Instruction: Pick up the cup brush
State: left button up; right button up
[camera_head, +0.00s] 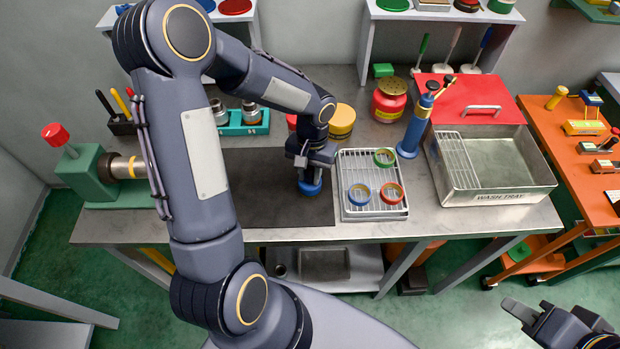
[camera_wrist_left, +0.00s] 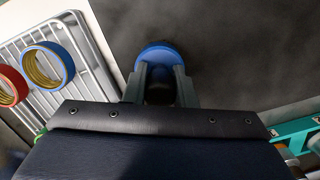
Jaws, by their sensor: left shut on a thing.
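My left gripper (camera_head: 311,172) is low over the dark mat (camera_head: 250,190), shut on a blue round piece (camera_head: 310,187) at the mat's right side. In the left wrist view the blue piece (camera_wrist_left: 160,53) shows beyond the fingers (camera_wrist_left: 160,88), with a dark part between them. I cannot tell whether it touches the mat or is a brush. Three long-handled brushes stand at the back: a green-handled one (camera_head: 422,48), a dark-handled one (camera_head: 454,43) and a blue-handled one (camera_head: 486,40). My right gripper (camera_head: 522,312) is at the lower right, partly seen and away from the bench.
A wire rack (camera_head: 352,162) with blue, red and green rings is just right of my left gripper. Beyond it stand a blue pump-like tool (camera_head: 415,130) and the wash tray (camera_head: 520,198). The mat's left part looks clear.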

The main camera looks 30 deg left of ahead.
aim_at(310, 168)
pick_arm(q)
jog(key=shift+r, duration=0.45)
notch_tip(310, 168, up, 3)
jog(key=shift+w+f, duration=0.1)
jog(key=shift+f, duration=0.1)
jog(key=d+r+b, duration=0.3)
jog(key=d+r, duration=0.6)
jog(key=d, duration=0.5)
jog(key=shift+w+r, duration=0.25)
jog(key=shift+r, duration=0.05)
dwell(1.8)
